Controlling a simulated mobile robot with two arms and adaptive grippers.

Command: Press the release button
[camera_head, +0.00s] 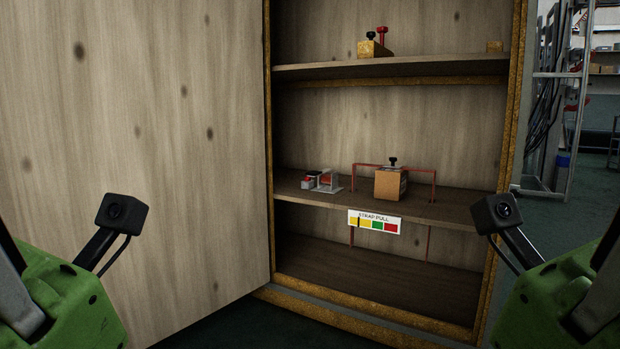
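No button in view carries a readable release marking, so I cannot tell which part is the release button. A small grey metal device (329,182) with red parts sits on the middle shelf, left of centre; its details are too small to make out. To its right is a brown carton (388,184) with a black knob (393,162) on top. A red strap (434,184) runs across behind or around the carton and down past the shelf. My two green arms show at the lower left and lower right corners, well short of the shelves. Neither gripper's fingers show.
A "STRAP PULL" label (374,222) with yellow, green and red bands hangs on the middle shelf's front edge (450,221). A yellowish block (371,49) with black and red knobs sits on the upper shelf. A wide wooden panel (140,150) stands left of the open cabinet.

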